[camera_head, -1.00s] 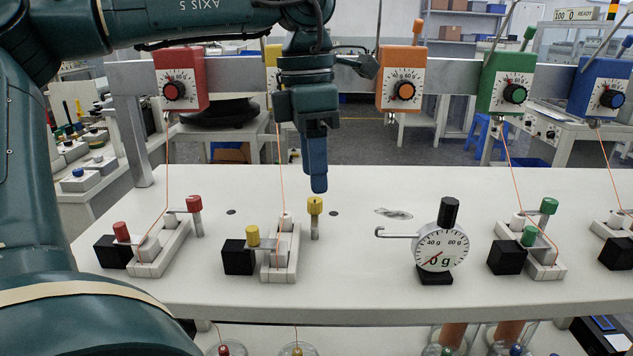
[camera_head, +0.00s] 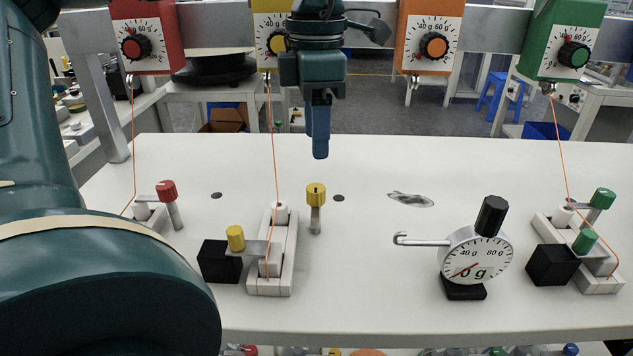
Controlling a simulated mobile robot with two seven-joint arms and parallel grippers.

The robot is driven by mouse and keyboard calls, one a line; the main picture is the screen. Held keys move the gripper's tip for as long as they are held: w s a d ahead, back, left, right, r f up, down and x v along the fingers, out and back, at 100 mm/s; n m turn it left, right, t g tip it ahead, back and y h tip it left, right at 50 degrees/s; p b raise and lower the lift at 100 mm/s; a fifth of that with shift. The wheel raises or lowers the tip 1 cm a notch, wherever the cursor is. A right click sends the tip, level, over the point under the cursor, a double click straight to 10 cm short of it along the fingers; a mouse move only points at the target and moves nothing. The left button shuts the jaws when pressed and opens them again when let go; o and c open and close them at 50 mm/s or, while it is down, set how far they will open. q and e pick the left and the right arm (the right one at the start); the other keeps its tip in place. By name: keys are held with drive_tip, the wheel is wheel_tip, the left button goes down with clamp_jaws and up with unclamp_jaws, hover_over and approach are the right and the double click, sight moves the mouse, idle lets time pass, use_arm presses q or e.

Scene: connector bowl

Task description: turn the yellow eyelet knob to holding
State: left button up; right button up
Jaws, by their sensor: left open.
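A yellow-topped post knob (camera_head: 316,194) stands upright on the table, right of the white yellow-station block (camera_head: 271,285), with no lever visible reaching from it to the block. A second yellow knob (camera_head: 235,238) sits on a flat metal lever beside a black cube (camera_head: 217,262). I cannot tell by label which is the eyelet knob. An orange thread runs from the yellow dial box (camera_head: 268,15) down to the block. My left gripper (camera_head: 320,152) points down, open and empty, above and behind the post knob, apart from it; its fingers overlap in this view. My right gripper is not in view.
A round gauge with a hook (camera_head: 476,262) stands right of centre. Red (camera_head: 166,190) and green (camera_head: 603,198) post knobs, both with levers, flank the yellow station. Threads hang from the red (camera_head: 147,20) and green (camera_head: 565,22) dial boxes. The table (camera_head: 370,270) is clear between post knob and gauge.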

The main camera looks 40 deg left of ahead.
sight(316, 188)
use_arm(q)
wheel_tip(316, 188, down, 9)
drive_tip(key=shift+f+b, duration=0.1)
drive_tip(key=shift+b, duration=0.35)
drive_tip(key=shift+c, duration=0.6)
drive_tip(key=c, duration=0.9)
